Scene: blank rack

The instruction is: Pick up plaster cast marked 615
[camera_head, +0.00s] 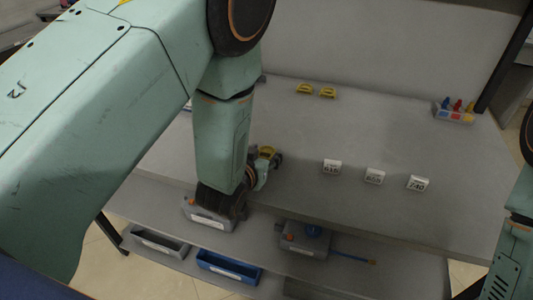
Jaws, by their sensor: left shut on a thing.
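Three small white blocks with dark numbers stand apart in a row on the grey bench top. The left one (331,166) seems to read 615, the middle one (374,176) is too small to read surely, and the right one (418,183) seems to read 740. My left gripper (222,204) points down at the bench's front edge, left of the row and well apart from it. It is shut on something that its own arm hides. My right gripper is out of view; only part of my right arm shows at the right edge.
Two yellow pieces (315,91) lie at the back. A tray of coloured items (454,113) stands back right. A grey-yellow device (264,164) is beside my left wrist. Below the bench edge are grey units (306,240) and a blue bin (228,267).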

